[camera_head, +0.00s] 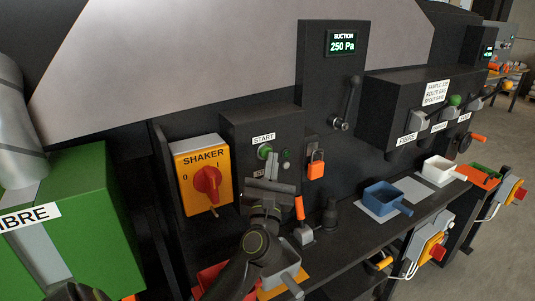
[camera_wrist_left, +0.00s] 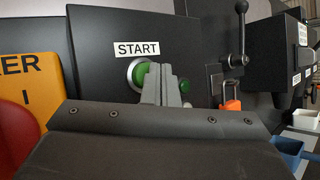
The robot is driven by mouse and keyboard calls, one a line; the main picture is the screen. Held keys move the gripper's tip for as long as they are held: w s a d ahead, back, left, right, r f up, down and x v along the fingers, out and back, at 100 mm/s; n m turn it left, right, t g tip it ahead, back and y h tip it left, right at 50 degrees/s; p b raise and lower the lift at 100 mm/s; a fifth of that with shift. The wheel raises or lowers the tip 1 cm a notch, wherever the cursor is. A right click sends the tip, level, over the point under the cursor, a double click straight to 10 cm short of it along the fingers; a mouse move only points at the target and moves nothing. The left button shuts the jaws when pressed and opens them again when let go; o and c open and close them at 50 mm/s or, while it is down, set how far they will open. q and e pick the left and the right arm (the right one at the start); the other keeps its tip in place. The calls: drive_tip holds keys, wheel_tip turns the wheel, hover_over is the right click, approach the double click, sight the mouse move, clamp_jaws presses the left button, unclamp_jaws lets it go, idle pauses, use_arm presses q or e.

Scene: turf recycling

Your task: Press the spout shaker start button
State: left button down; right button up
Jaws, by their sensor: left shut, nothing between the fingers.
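The green START button (camera_head: 264,152) sits in a light ring on a dark panel, under a START label. It also shows in the left wrist view (camera_wrist_left: 141,75), partly covered by my fingers. My left gripper (camera_head: 273,164) is shut and empty, with its tips at the button's lower right in the head view. In the left wrist view the closed fingertips (camera_wrist_left: 162,68) overlap the button's right side. I cannot tell whether they touch it. The yellow SHAKER switch (camera_head: 203,172) with a red knob is left of the panel. My right gripper is not in view.
A small green lamp (camera_head: 285,166), an orange padlock (camera_head: 316,165) and a lever (camera_head: 348,103) are right of the button. A blue scoop tray (camera_head: 386,197) and a white tray (camera_head: 443,169) stand on the shelf. A green FIBRE box (camera_head: 85,225) is at left.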

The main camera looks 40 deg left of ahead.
use_arm(q)
drive_tip(key=shift+w+a, duration=0.15)
drive_tip(key=shift+a, duration=0.3)
idle(0.5)
drive_tip(key=shift+d, duration=0.15)
drive_tip(key=shift+s+d, duration=0.35)
drive_tip(key=shift+d, duration=0.35)
drive_tip(key=d, duration=0.1)
drive_tip(key=s+d, duration=0.1)
drive_tip(key=d, duration=0.2)
drive_tip(key=shift+s+d+p, duration=0.3)
drive_tip(key=shift+s+p, duration=0.1)
idle(0.8)
